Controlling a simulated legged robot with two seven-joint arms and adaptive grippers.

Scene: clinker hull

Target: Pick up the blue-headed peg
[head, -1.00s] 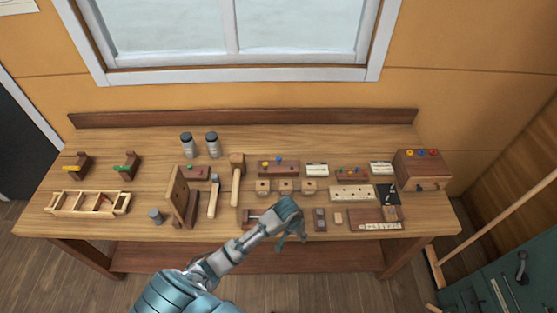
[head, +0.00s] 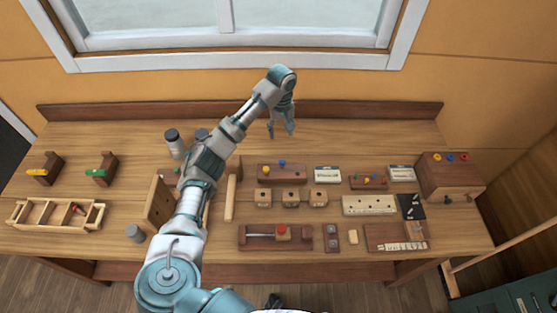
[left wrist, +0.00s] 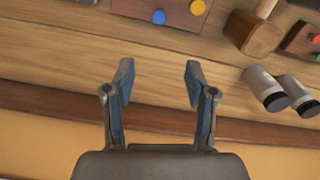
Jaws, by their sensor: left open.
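A blue-headed peg (head: 282,162) stands in a dark wooden block (head: 293,175) at the middle of the bench, with a yellow-headed peg (head: 265,166) to its left. In the left wrist view the blue head (left wrist: 159,17) and yellow head (left wrist: 197,7) show at the top edge, beyond my fingertips. My left gripper (head: 281,133) is open and empty. It hangs above the back of the bench, behind the block. Its two fingers (left wrist: 157,75) are spread apart in the left wrist view. My right gripper is not in view.
White labels (head: 327,174) and a small peg rack (head: 368,182) are to the right. A back ledge (head: 360,110) borders the bench. The back strip is mostly bare.

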